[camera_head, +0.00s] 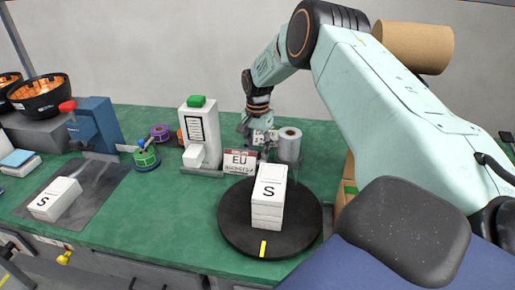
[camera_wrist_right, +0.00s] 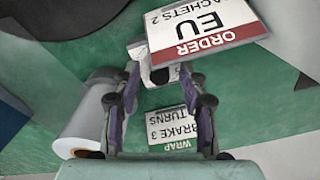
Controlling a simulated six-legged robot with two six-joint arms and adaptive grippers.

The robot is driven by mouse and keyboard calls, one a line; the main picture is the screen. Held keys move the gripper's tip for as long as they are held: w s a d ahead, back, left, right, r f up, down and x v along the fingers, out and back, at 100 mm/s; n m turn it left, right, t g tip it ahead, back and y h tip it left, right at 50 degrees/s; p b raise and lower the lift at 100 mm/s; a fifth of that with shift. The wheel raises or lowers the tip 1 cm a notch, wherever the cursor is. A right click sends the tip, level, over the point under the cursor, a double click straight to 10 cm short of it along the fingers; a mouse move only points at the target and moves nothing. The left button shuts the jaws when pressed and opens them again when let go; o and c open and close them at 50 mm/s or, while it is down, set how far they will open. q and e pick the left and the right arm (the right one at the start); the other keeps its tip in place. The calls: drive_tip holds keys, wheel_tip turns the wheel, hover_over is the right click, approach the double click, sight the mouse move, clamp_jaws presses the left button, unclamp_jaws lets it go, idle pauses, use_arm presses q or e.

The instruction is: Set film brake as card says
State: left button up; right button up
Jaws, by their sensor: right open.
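My right gripper (camera_head: 256,128) points down at the back of the green bench, beside the film roll (camera_head: 289,143). In the right wrist view its two fingers (camera_wrist_right: 159,88) stand apart with a gap between them. A white part with a dark area (camera_wrist_right: 153,70) shows beyond the fingertips, partly behind the order card; I cannot tell whether it is the film brake. The wrap card (camera_wrist_right: 172,125) appears upside down, with WRAP, TURNS and what looks like BRAKE 3. The order card (camera_head: 240,162) reads EU, and SACHETS 2 in the wrist view. The film roll (camera_wrist_right: 85,120) lies left of the fingers there.
A white box marked S (camera_head: 269,198) stands on the black turntable (camera_head: 230,225) in front. A white device with a green top (camera_head: 198,135) stands left of the order card. Another S box (camera_head: 55,199) lies on a grey mat at left. The front middle bench is clear.

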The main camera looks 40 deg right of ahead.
sight(258, 150)
wheel_tip(258, 150, up, 12)
idle(0.6)
idle(0.5)
